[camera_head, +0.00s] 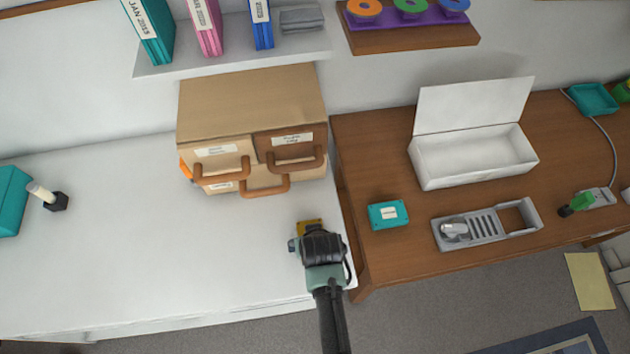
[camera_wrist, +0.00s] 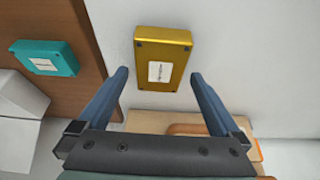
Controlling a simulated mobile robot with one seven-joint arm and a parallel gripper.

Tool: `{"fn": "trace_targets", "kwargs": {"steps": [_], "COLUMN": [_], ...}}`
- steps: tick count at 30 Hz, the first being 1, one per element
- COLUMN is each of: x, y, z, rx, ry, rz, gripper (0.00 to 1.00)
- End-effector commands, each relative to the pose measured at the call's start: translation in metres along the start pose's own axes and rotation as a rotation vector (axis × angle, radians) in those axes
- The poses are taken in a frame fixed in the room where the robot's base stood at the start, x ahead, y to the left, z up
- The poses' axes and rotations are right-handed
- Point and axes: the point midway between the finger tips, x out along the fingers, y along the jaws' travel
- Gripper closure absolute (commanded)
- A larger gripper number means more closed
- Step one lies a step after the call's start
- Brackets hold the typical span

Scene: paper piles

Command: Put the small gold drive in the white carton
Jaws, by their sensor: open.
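The small gold drive (camera_wrist: 163,50) lies flat on the white table, with a white label on its face. In the head view only a part of the gold drive (camera_head: 309,225) shows beyond my gripper, near the table's right edge. My gripper (camera_wrist: 158,75) is open and empty. In the wrist view its two blue fingers stand apart, one to each side of the drive's near end. In the head view my gripper (camera_head: 318,240) covers part of the drive. The white carton (camera_head: 470,168) stands open on the brown desk at the right, its lid raised at the back.
A teal drive (camera_head: 388,214) and a grey tray (camera_head: 440,232) holding a silver item lie on the brown desk in front of the carton. A cardboard drawer box (camera_head: 250,95) with brown handles stands behind my gripper.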

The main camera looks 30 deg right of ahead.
Motion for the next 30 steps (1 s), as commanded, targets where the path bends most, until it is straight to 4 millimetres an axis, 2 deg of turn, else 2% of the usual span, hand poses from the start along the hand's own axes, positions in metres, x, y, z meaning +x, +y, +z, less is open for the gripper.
{"fn": "trace_targets", "kwargs": {"steps": [1, 9, 15, 21, 30], "x": [-0.011, -0.058, -0.085, -0.097, -0.100], "y": [0.000, 0.000, 0.000, 0.000, -0.001], "z": [0.000, 0.000, 0.000, 0.001, -0.005], "rx": [0.000, 0.000, 0.000, 0.001, -0.001], "ry": [0.002, 0.002, 0.000, -0.001, 0.011], "rz": [0.000, 0.000, 0.000, 0.000, -0.001], "gripper": [0.00, 0.00, 0.00, 0.00, 0.00]}}
